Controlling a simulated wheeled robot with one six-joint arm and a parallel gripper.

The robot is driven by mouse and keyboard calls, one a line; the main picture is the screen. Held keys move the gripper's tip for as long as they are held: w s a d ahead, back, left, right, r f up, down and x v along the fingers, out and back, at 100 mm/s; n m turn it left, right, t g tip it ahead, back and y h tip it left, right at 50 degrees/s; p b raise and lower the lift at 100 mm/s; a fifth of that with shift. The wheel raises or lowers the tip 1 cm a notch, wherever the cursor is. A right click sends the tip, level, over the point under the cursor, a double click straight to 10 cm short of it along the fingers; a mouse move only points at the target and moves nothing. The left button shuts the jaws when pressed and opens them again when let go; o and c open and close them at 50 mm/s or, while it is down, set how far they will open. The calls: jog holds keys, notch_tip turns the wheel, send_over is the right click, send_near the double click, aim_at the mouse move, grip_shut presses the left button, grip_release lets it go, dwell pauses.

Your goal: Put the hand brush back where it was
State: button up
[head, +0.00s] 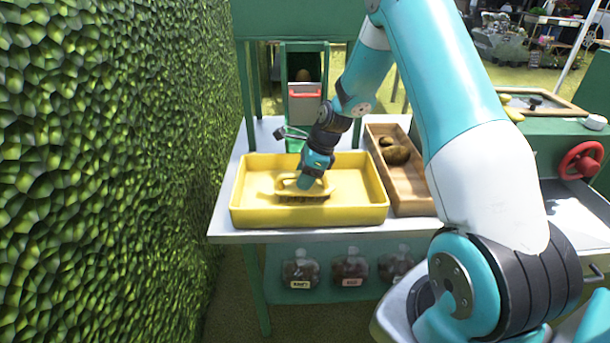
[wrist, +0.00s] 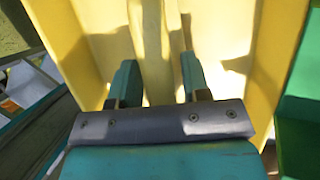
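The hand brush (head: 286,184), with a yellow handle and brown bristles, is level inside the yellow tray (head: 310,216), near its middle. I cannot tell whether its bristles touch the tray floor. My gripper (head: 306,183) points down into the tray at the brush and hides part of its handle. In the wrist view my gripper (wrist: 158,82) has its two teal fingers apart, with a pale yellow strip, probably the brush handle, running between and beyond them. I see no clear contact on it. The tray's yellow walls (wrist: 285,60) rise on both sides.
A wooden box (head: 408,198) with brown round things stands close right of the tray. A green leafy wall (head: 110,170) is on the left. Several jars (head: 300,270) are below the table (head: 226,215). A chute with a red handle (head: 305,94) stands behind.

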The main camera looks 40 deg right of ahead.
jog(key=shift+o, duration=0.5)
jog(key=shift+r, duration=0.15)
jog(key=v, duration=1.1)
jog(key=shift+r, duration=0.2)
jog(key=s+a+r+n+g, duration=0.1)
jog(key=s+a+r+n, duration=0.25)
jog(key=a+n, duration=0.35)
jog(key=s+a+r+n, duration=0.3)
jog(key=a+r+n, duration=0.25)
jog(key=a, duration=0.35)
jog(key=s+a+r+n, duration=0.1)
jog(key=s+a+n, duration=0.4)
jog(key=s+n, duration=0.4)
jog(key=s+a+r+n+g, duration=0.1)
jog(key=s+a+n, duration=0.5)
jog(key=s+n, duration=0.4)
jog(key=shift+s+a+r+g, duration=0.2)
jog(key=shift+r+g, duration=0.05)
jog(key=shift+g, duration=0.05)
